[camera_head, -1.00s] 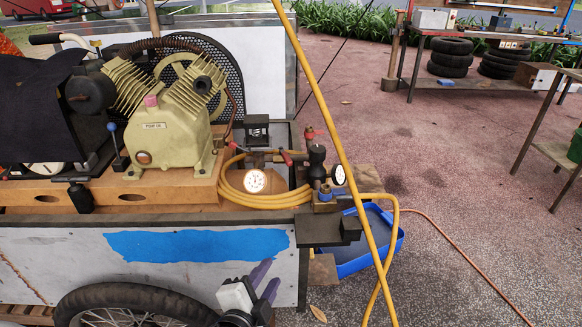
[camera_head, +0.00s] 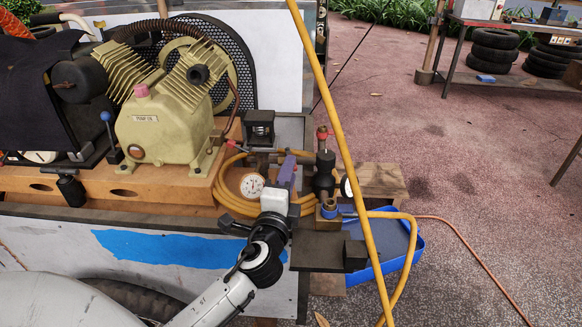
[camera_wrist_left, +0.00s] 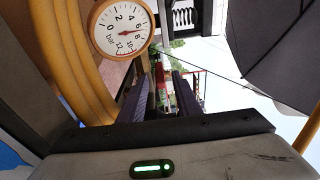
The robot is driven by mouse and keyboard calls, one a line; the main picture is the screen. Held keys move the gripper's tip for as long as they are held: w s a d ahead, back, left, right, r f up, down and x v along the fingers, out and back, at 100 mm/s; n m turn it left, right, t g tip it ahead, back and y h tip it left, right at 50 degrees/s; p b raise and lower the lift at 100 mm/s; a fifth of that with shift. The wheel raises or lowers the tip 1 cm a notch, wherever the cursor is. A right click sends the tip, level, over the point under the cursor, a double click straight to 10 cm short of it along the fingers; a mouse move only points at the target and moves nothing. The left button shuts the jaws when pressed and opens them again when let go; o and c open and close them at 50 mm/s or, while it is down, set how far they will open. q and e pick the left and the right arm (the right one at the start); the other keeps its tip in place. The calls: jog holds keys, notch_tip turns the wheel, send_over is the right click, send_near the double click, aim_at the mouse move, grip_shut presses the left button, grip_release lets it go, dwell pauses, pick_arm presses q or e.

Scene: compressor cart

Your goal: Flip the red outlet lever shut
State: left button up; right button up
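My left gripper (camera_head: 287,170) reaches up over the cart's front edge, its purple fingers beside the pressure gauge and the dark valve fittings. In the left wrist view the two fingers (camera_wrist_left: 160,100) stand apart, so it is open. A small red part (camera_wrist_left: 160,85), which looks like the red outlet lever, shows in the gap beyond the fingertips; I cannot tell whether they touch it. In the head view the fingers cover much of the lever area. A red-topped fitting (camera_head: 322,133) stands upright just right of the gripper. My right gripper is not in view.
The white-faced gauge (camera_head: 252,185) is close to the left finger, also in the wrist view (camera_wrist_left: 122,27). A yellow hose (camera_head: 338,130) crosses in front of the fittings, with coils on the cart. The compressor (camera_head: 165,125) stands left. A blue tray (camera_head: 410,262) lies below right.

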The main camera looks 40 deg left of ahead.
pick_arm(q)
jog(key=shift+x, duration=1.15)
grip_shut()
